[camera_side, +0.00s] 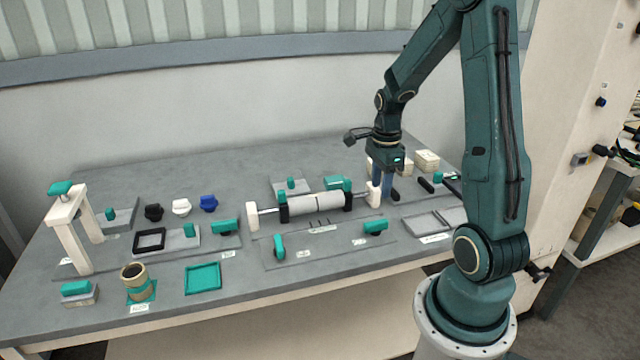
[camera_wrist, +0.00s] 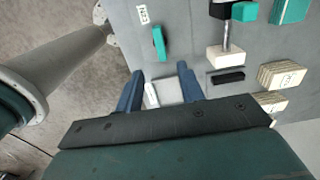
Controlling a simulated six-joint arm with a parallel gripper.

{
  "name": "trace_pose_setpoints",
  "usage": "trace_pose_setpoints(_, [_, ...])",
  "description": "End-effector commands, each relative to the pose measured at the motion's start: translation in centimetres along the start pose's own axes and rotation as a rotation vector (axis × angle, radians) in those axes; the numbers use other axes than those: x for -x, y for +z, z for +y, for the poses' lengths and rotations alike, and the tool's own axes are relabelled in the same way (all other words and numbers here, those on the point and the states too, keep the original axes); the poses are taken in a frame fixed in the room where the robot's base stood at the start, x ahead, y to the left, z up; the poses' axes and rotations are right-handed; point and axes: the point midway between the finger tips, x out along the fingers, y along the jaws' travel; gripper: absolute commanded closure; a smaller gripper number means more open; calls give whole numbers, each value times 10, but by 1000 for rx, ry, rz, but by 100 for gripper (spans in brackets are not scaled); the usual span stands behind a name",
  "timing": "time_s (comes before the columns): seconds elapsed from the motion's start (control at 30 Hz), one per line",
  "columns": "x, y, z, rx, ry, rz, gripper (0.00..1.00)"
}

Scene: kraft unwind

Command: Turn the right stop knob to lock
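A pale roll (camera_side: 318,204) sits on a metal shaft between two black stops. The right black stop (camera_side: 348,200) has a teal knob (camera_side: 347,185) on it. In the wrist view this stop (camera_wrist: 220,10) and its teal knob (camera_wrist: 245,11) show at the top edge. Whether the knob is locked cannot be told. My gripper (camera_side: 381,198) points down near the right white shaft support (camera_side: 373,194). In the wrist view my gripper (camera_wrist: 160,84) has its two blue fingers apart with no object held. The support (camera_wrist: 225,56) lies to the right of the fingers, apart from them.
A teal lever (camera_side: 375,227) lies in front of the roll; it also shows in the wrist view (camera_wrist: 158,43). A black block (camera_wrist: 228,76) and cream blocks (camera_wrist: 282,75) lie right of the support. A white frame (camera_side: 72,225) stands at the table's left.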

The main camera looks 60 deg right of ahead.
Motion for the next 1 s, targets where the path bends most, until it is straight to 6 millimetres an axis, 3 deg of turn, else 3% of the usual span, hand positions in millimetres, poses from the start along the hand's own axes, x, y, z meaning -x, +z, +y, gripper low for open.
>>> trace_pose_setpoints(0.6, [-78,0,1,1,5,-1,62])
trace_pose_setpoints(1.0, [-108,0,0,1,2,-1,62])
